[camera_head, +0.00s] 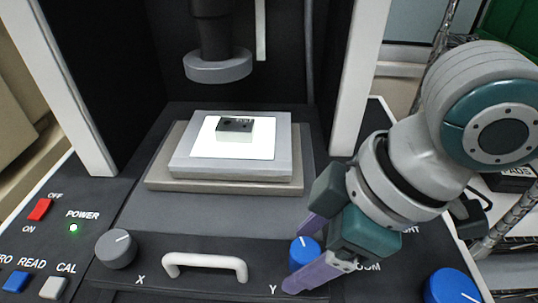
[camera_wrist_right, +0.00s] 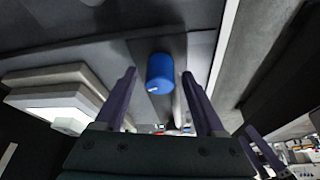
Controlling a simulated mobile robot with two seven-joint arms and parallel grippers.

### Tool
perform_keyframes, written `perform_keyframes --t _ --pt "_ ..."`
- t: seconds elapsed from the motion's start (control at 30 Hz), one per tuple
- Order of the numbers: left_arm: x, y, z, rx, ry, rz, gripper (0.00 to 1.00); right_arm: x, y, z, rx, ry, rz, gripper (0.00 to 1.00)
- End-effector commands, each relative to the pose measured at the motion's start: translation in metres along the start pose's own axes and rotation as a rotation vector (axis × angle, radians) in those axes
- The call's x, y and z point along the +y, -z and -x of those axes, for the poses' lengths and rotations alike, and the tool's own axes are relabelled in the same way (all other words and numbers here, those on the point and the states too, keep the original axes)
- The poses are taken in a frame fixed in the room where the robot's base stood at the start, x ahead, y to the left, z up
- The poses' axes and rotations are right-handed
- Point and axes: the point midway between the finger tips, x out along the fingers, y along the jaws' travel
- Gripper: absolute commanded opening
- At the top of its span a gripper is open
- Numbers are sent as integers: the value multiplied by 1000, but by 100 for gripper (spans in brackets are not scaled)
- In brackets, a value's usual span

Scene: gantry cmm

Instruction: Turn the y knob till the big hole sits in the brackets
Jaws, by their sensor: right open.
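The y knob (camera_head: 304,253) is blue with a pale mark on its face, at the front right of the machine by the letter Y. It also shows in the right wrist view (camera_wrist_right: 160,74), ahead of the fingers. My right gripper (camera_head: 300,256) is open, with its purple fingers on either side of the knob; I cannot tell whether they touch it. A small dark block (camera_head: 235,128) with holes in its top lies on the lit white plate of the stage (camera_head: 290,150). The brackets do not show. My left gripper is not in view.
A grey x knob (camera_head: 116,248) and a white handle (camera_head: 205,262) are left of the y knob. A larger blue knob (camera_head: 452,288) is at the right. A dark column with a grey ring (camera_head: 217,67) hangs above the stage. A red power switch (camera_head: 40,209) is far left.

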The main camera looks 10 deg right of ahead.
Motion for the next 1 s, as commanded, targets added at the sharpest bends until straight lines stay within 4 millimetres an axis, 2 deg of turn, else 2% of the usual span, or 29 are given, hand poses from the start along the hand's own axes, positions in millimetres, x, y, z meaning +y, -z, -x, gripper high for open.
perform_keyframes --t 0.3,0.9,1.0 --pt "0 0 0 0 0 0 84 0 0 -4 -1 0 1 72" --pt "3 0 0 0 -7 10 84 0 0 -4 0 0 1 4" --pt "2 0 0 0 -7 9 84 0 0 -4 0 0 1 0"
